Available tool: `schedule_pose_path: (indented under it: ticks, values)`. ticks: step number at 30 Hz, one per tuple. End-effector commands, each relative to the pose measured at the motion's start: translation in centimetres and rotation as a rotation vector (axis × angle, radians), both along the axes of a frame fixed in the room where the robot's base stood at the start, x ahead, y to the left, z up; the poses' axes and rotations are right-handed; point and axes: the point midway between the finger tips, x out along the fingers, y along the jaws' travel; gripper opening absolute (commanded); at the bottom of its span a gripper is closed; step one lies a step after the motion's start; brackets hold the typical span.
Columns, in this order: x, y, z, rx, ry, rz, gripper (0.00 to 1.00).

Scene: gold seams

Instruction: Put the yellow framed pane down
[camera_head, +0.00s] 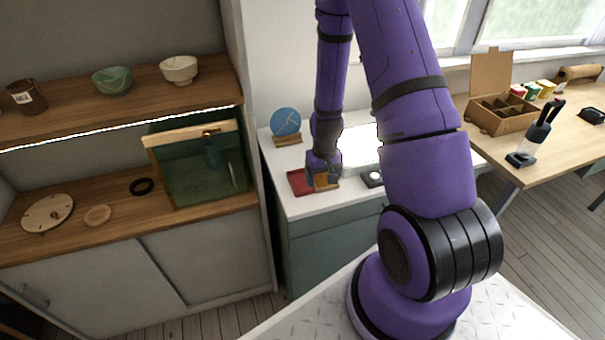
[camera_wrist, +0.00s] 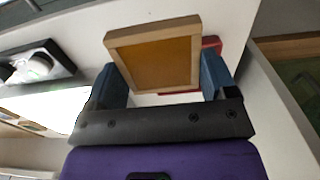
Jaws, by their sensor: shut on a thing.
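The yellow framed pane (camera_wrist: 160,62) is a small amber panel in a pale wooden frame, held between the two blue fingers of my gripper (camera_wrist: 165,80) in the wrist view. In the head view the pane (camera_head: 325,181) shows small below my gripper (camera_head: 323,172), over the left part of the white counter (camera_head: 345,203). A red flat thing (camera_head: 300,182) lies on the counter just left of the pane; part of it shows behind the pane in the wrist view (camera_wrist: 212,45). I cannot tell whether the pane touches the counter or the red thing.
A blue disc (camera_head: 286,122) on a wooden stand is at the counter's back left. A small dark device (camera_head: 372,179) and a bright light panel (camera_head: 362,146) lie right of my gripper. A wooden shelf unit (camera_head: 130,205) with a green glass case (camera_head: 200,165) stands left.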

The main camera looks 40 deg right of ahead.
Motion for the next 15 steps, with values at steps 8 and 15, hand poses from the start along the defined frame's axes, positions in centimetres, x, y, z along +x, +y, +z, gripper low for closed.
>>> schedule_pose_path:
  ticks: [8,15]
  values:
    - [6.0,0.3,-0.6,0.0,0.0,0.002,0.48]
    - [7.8,0.4,-0.7,0.0,0.0,0.0,0.48]
